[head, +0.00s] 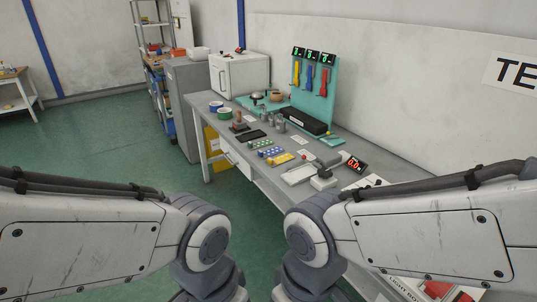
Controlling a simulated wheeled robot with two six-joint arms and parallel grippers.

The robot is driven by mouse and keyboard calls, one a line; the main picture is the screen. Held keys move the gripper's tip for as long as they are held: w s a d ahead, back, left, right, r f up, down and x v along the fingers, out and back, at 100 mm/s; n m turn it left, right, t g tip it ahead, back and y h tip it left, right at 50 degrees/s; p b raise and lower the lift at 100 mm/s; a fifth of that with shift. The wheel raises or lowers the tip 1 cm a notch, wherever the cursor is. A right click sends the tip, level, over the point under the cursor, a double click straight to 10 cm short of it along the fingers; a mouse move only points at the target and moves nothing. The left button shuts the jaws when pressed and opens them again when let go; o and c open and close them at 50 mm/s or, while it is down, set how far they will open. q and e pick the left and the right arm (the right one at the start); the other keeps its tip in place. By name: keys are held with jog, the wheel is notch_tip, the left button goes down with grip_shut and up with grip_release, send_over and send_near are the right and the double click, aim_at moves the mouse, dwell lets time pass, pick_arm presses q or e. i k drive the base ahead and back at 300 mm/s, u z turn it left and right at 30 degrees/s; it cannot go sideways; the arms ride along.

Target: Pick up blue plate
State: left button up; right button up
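A small flat blue piece (271,152) with light spots lies on the grey workbench (240,155), near its front edge; it may be the blue plate, but it is too small to be sure. A yellow piece (281,160) of similar form lies just right of it. A blue-rimmed round item (216,106) stands at the bench's left end beside a green one (224,113). My two arms reach in from the left and right and bend down in front of the bench. Both grippers are below the picture's lower edge, and nothing shows in their grasp.
A white box-like appliance (240,74) stands at the bench's far left end. A teal rack (314,95) with yellow, blue and red hanging tools stands at the back. Green floor (110,150) lies open at left.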

aim_at(263, 156)
jog(key=i, duration=1.05)
jog(key=u, duration=0.6)
jog(key=i, duration=0.7)
jog(key=u, duration=0.25)
